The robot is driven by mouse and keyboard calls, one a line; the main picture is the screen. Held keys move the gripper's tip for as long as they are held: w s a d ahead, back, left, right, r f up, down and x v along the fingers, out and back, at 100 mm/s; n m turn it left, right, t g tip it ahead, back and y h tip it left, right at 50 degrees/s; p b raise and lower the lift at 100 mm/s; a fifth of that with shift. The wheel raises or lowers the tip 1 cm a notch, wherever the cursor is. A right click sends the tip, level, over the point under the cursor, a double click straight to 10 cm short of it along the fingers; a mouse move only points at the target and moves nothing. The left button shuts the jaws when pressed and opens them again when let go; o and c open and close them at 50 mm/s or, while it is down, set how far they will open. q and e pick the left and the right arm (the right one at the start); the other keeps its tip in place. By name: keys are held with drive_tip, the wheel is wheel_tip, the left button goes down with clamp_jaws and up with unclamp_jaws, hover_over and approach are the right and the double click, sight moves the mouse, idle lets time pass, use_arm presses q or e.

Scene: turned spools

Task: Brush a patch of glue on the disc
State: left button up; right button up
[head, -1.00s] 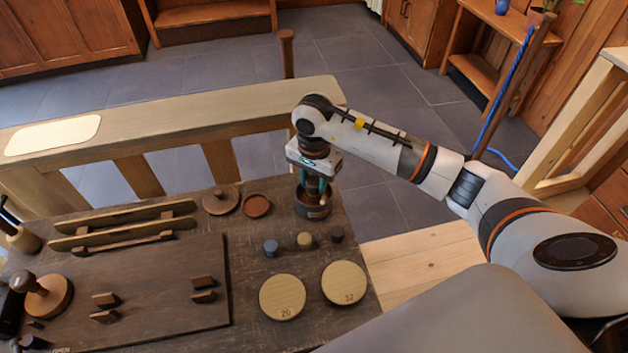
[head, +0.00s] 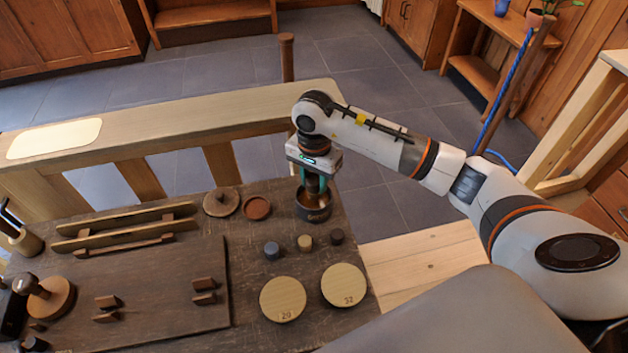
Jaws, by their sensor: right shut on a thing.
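Two pale round wooden discs lie at the front right of the dark bench, one marked 20 (head: 283,299) and one marked 32 (head: 344,285). My right gripper (head: 314,188) points down over a dark round pot (head: 314,212) at the bench's back right. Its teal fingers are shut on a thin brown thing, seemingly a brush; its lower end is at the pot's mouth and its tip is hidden. A brownish inside shows in the pot. I see no glue patch on either disc. My left gripper is not in view.
Three small pegs, blue-grey (head: 272,250), pale (head: 305,242) and dark (head: 337,237), stand between pot and discs. A reddish dish (head: 257,208) and a knobbed round lid (head: 222,202) sit left of the pot. A dark board (head: 150,290) with small blocks fills the left.

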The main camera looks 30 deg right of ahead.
sight(314, 179)
drive_tip(key=shift+r+p, duration=1.2)
drive_tip(key=shift+r, duration=1.45)
drive_tip(key=s+a+r+n, duration=0.2)
drive_tip(key=s+n, duration=0.4)
drive_tip(key=s+a+r+n, duration=0.3)
drive_tip(key=s+n, duration=0.3)
drive_tip(key=shift+s+a, duration=0.2)
drive_tip(key=shift+f, duration=0.1)
